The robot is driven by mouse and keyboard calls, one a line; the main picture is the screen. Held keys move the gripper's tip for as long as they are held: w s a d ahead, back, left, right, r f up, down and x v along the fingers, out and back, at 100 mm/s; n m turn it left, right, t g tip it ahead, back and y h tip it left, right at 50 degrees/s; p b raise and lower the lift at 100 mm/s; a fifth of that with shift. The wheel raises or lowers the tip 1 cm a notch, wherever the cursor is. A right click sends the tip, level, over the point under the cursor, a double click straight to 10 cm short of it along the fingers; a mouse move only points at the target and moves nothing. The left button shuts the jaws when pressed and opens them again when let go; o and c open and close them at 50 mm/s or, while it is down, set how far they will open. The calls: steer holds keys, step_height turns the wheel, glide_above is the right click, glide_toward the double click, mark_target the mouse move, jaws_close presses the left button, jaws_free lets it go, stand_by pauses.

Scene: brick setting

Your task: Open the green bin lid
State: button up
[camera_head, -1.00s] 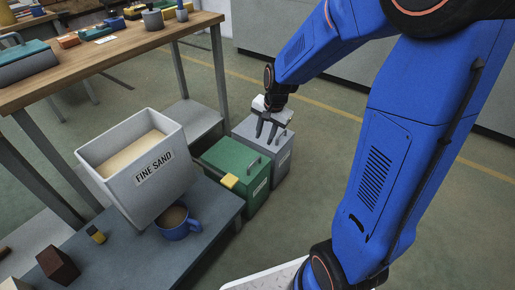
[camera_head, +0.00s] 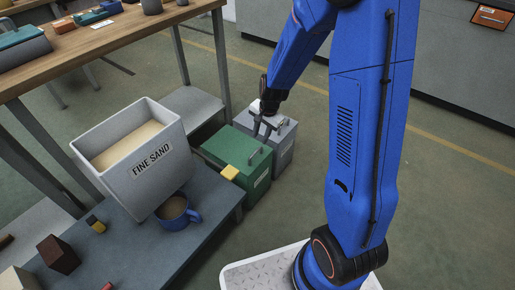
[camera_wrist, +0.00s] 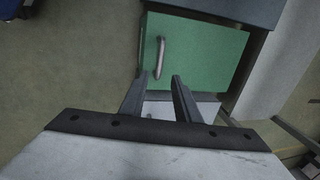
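The green bin (camera_head: 240,165) stands on the floor beside the low grey shelf, its lid closed with a metal handle on top. In the wrist view the green lid (camera_wrist: 208,55) and its handle (camera_wrist: 160,57) lie just beyond my fingertips.
A grey bin (camera_head: 285,142) stands right behind the green one. A wooden workbench (camera_head: 120,50) is at left. The floor to the right is open.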

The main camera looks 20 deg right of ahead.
mark_target(257, 151)
steer(key=f, duration=0.3)
steer(key=w+f, duration=0.1)
steer(key=f, duration=0.2)
steer(key=a+f, duration=0.1)
steer(key=f, duration=0.2)
steer(key=shift+w, duration=0.2)
steer(key=shift+f, duration=0.1)
steer(key=shift+c, duration=0.5)
jaws_close()
